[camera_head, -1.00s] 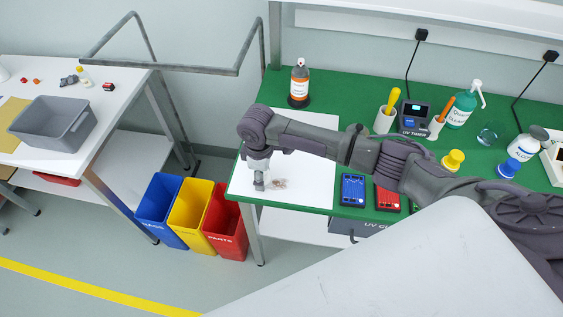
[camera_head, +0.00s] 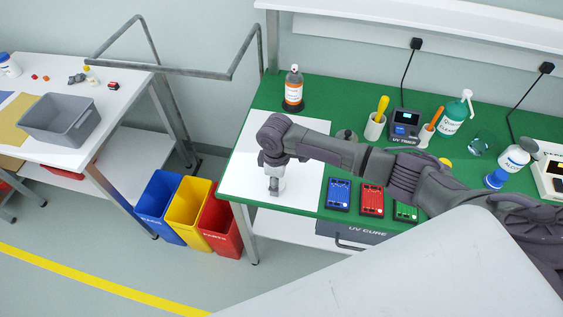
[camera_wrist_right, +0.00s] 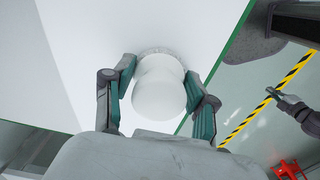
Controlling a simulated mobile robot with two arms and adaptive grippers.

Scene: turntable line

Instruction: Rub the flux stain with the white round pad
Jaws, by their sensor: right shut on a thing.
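My right gripper (camera_head: 274,186) is low over the white sheet (camera_head: 305,180) on the green bench. In the right wrist view, my right gripper (camera_wrist_right: 160,92) is shut on the white round pad (camera_wrist_right: 158,95), with a finger on each side of its knob. The pad's base is down at the white sheet; I cannot tell whether it touches. The flux stain is hidden now, apparently under or behind the gripper and pad. A second gripper with green fingers, apparently my left (camera_wrist_right: 285,101), shows at the right of the wrist view; its opening is unclear.
Blue, yellow and red bins stand on the floor left of the bench. The sheet around the gripper is clear.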

